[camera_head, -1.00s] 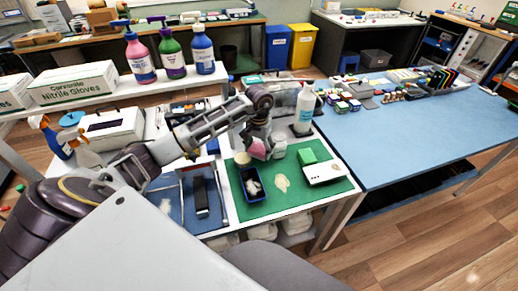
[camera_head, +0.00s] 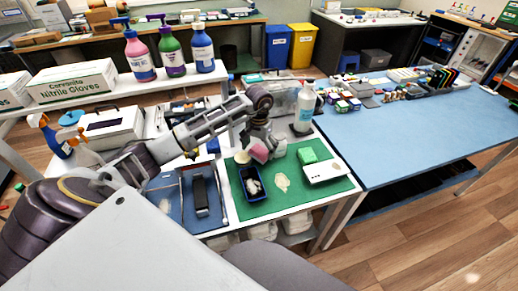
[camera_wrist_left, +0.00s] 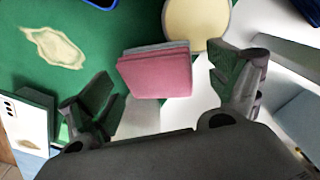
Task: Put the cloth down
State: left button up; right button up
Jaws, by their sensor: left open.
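The cloth (camera_head: 259,153), a small folded pink pad with a grey layer, is at the far edge of the green mat (camera_head: 283,205). In the left wrist view the cloth (camera_wrist_left: 156,76) lies between the two fingers, with gaps on both sides. My left gripper (camera_head: 261,142) is open over it; its dark ribbed fingers also show in the left wrist view (camera_wrist_left: 167,92). A white object (camera_wrist_left: 140,117) shows partly beneath or beyond the cloth; I cannot tell which it touches. My right gripper is not in view.
The mat also holds a blue tray (camera_head: 243,190), a beige disc (camera_head: 242,157), a cream patch (camera_head: 282,182), a green block (camera_head: 307,155) and a white box (camera_head: 326,171). A white bottle (camera_head: 304,108) stands behind. The blue table (camera_head: 420,140) has free room.

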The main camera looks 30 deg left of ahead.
aim_at(259, 150)
pick_arm(q)
jog(key=shift+r, duration=0.15)
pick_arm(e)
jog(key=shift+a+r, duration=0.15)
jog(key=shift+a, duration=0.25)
pick_arm(q)
jog(key=shift+r, duration=0.1)
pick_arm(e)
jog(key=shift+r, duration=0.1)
pick_arm(q)
jog(key=shift+r+p, duration=0.5)
jog(key=shift+p, duration=0.2)
jog(key=shift+r, duration=0.4)
notch_tip(259, 150, up, 11)
jog(key=b, duration=0.1)
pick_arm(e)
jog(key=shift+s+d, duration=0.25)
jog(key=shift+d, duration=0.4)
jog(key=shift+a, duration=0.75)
